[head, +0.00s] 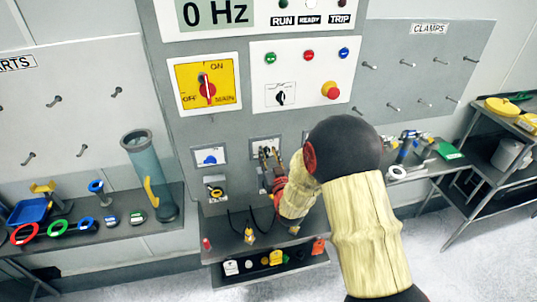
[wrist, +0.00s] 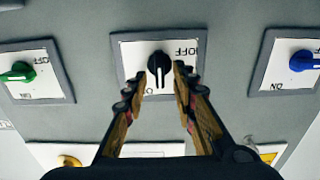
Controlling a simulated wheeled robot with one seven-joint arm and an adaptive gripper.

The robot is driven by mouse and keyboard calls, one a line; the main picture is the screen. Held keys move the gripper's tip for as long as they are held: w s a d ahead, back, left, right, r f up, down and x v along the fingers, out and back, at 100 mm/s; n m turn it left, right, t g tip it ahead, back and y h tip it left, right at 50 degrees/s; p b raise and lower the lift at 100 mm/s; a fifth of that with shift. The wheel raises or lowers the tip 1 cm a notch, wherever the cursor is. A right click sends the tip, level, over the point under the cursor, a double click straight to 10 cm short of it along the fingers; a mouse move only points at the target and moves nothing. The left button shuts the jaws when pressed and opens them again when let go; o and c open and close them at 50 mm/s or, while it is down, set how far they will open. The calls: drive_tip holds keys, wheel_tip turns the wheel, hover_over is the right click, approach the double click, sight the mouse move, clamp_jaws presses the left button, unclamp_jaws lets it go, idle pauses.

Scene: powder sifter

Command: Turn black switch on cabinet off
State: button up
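The black switch (wrist: 158,64) is a round knob with a white line, on a white plate in the middle of the wrist view. Its line points down in that view. An upside-down OFF label is at the plate's upper right; another label below the knob is partly hidden. My gripper (wrist: 160,76) is open, with one fingertip on each side of the knob; I cannot tell whether they touch it. In the head view, my gripper (head: 267,156) is at the switch's plate on the cabinet (head: 228,130) and hides the knob.
A green switch (wrist: 18,72) and a blue switch (wrist: 304,61) flank the black one. Above are a yellow main-switch panel (head: 206,84), a small black selector (head: 281,97) and a red button (head: 331,90). A shelf (head: 225,243) with small parts juts out below.

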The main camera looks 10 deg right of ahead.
drive_tip(key=shift+c, duration=1)
clamp_jaws()
drive_tip(key=shift+f+n+b, duration=0.1)
drive_tip(key=shift+n+b, duration=0.2)
drive_tip(key=shift+b, duration=0.4)
drive_tip(key=n+b, duration=0.1)
drive_tip(key=b, duration=0.1)
drive_tip(key=n+b, duration=0.2)
drive_tip(key=b, duration=0.1)
drive_tip(key=shift+a+f, duration=0.15)
drive_tip(key=shift+a, duration=0.1)
drive_tip(key=shift+a+f+n+b, duration=0.15)
drive_tip(key=shift+n+b, duration=2.25)
drive_tip(key=shift+b, duration=0.3)
drive_tip(key=shift+a+f+n+b, duration=0.2)
drive_tip(key=shift+n+b, duration=2.2)
drive_tip(key=shift+b, duration=0.25)
drive_tip(key=shift+a+f+n+b, duration=0.15)
drive_tip(key=shift+n+b, duration=2.25)
drive_tip(key=shift+b, duration=0.3)
